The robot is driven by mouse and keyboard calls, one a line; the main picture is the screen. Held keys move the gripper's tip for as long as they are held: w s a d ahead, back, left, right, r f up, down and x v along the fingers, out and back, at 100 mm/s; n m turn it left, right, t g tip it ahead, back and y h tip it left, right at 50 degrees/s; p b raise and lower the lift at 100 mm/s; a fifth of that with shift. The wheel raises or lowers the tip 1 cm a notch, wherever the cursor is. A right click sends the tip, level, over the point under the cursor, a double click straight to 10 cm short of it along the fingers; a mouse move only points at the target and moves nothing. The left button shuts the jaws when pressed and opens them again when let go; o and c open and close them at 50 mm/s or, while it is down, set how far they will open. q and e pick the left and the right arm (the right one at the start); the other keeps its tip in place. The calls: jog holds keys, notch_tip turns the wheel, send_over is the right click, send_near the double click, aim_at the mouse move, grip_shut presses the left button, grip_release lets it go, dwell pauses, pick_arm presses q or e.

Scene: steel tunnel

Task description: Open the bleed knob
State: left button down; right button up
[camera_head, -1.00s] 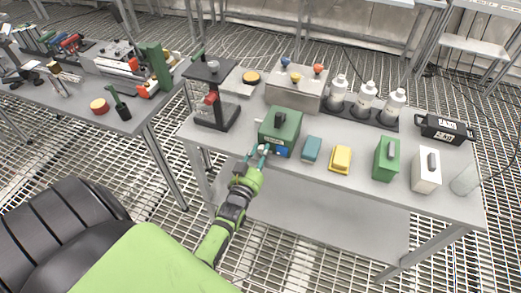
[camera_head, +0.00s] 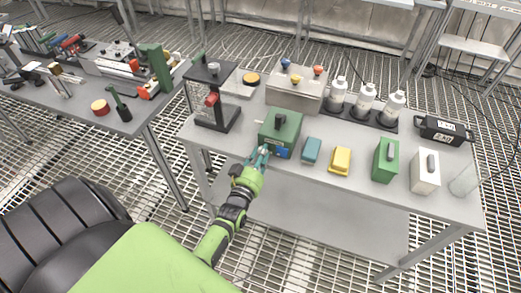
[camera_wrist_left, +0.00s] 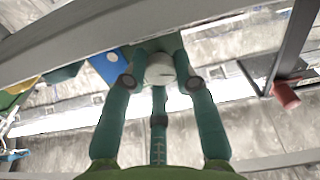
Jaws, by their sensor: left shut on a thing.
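A green box (camera_head: 284,126) with a dark top handle stands near the front edge of the bench, left of centre. A blue patch (camera_head: 282,153) shows low on its front. My left gripper (camera_head: 262,151) is at the box's front, left of the blue patch. In the head view the gripper hides the knob. My right gripper is not in view.
The bench also holds a stand with a red part (camera_head: 211,99), blue (camera_head: 311,150) and yellow (camera_head: 340,159) blocks, a green case (camera_head: 386,160), a white case (camera_head: 425,171) and white bottles (camera_head: 366,97). The bench's front edge is close to my left gripper.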

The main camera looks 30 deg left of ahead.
pick_arm(q)
jog(key=c, duration=1.2)
grip_release()
jog(key=shift+c, duration=0.2)
jog(key=shift+w+f, duration=0.1)
jog(key=shift+f, duration=0.05)
jog(key=v, duration=1.2)
jog(key=shift+a, duration=0.1)
